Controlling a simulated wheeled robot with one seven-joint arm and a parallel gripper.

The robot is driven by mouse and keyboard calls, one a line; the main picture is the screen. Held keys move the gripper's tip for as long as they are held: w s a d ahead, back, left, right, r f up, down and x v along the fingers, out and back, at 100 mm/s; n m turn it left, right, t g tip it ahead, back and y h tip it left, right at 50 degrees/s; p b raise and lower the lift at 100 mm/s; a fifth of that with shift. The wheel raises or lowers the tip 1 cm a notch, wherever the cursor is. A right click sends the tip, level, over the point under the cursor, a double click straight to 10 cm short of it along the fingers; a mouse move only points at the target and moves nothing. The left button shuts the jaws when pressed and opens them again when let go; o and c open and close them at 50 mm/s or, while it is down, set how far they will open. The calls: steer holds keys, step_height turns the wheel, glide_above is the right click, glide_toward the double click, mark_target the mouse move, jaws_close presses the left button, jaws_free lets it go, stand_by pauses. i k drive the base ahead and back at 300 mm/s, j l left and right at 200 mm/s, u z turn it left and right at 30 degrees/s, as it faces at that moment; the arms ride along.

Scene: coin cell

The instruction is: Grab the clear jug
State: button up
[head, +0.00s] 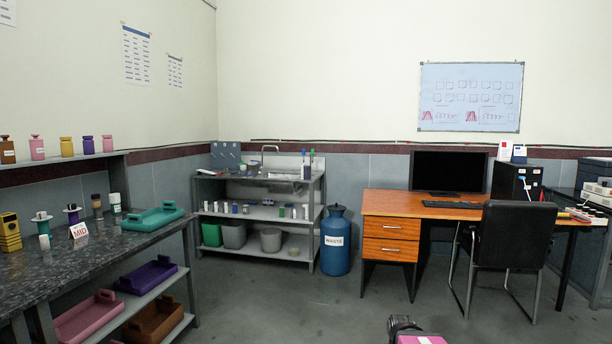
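I cannot pick out a clear jug for certain in the head view. Several small bottles and containers stand on the steel sink bench (262,216) at the back, too small to tell apart; a pale upright container (307,171) stands at its right end. At the bottom edge a dark ribbed part (403,325), probably of my arm, shows beside a pink flat piece (421,340). Both are cut off by the frame, and no fingertips can be made out.
A dark worktop (100,260) on the left bears a green tray (153,218), spools and bottles. A wooden desk (390,205) and black chair (513,235) are at right. The middle floor is clear.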

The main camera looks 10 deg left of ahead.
mark_target(305, 168)
steer(key=i+u, duration=0.25)
steer(key=i, duration=1.2)
steer(key=i+l, duration=0.1)
steer(key=i, duration=1.1)
steer(key=i+u, duration=0.1)
steer(key=i, duration=1.15)
